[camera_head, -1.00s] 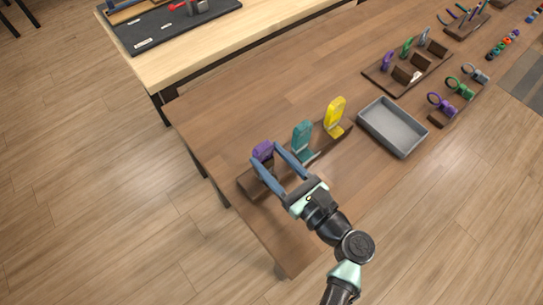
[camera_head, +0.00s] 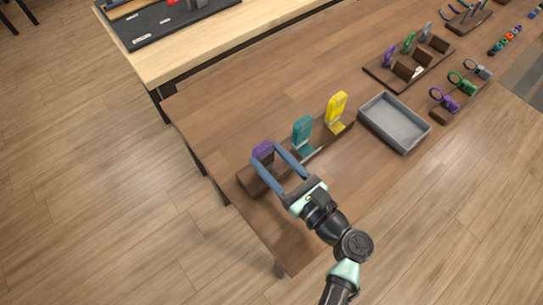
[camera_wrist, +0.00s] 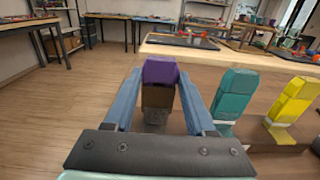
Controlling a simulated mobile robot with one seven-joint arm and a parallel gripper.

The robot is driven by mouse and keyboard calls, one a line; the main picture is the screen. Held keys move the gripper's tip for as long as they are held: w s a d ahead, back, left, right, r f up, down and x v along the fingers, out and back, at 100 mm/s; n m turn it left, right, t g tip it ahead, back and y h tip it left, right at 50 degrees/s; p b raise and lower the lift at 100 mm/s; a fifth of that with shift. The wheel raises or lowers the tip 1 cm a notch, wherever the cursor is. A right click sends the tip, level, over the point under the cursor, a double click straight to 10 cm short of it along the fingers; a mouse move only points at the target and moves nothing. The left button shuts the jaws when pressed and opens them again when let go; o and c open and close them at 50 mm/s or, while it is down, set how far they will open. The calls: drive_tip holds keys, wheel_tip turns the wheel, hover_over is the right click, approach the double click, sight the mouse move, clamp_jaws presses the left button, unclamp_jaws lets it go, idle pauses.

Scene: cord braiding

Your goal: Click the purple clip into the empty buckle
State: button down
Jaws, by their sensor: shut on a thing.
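The purple clip (camera_head: 262,149) is upright between the fingertips of my gripper (camera_head: 266,154), at the near left end of a brown rack (camera_head: 252,183). In the wrist view the purple clip (camera_wrist: 160,72) is between the two blue fingers, and my gripper (camera_wrist: 160,78) is shut on it. A dark brown block (camera_wrist: 157,97) shows directly below the purple part, with something greyish under it. I cannot tell which part is the empty buckle, or whether the clip is seated in it.
A teal clip piece (camera_head: 302,130) and a yellow one (camera_head: 337,106) stand upright farther along the rack. A grey tray (camera_head: 395,122) lies to their right. More racks with coloured rings and clips (camera_head: 440,95) are at the far right. The table is clear left of the rack.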

drive_tip(key=shift+f, duration=0.15)
unclamp_jaws()
idle(0.4)
drive_tip(key=p+v, duration=0.1)
drive_tip(key=v, duration=0.5)
drive_tip(key=shift+p, duration=0.35)
idle(0.7)
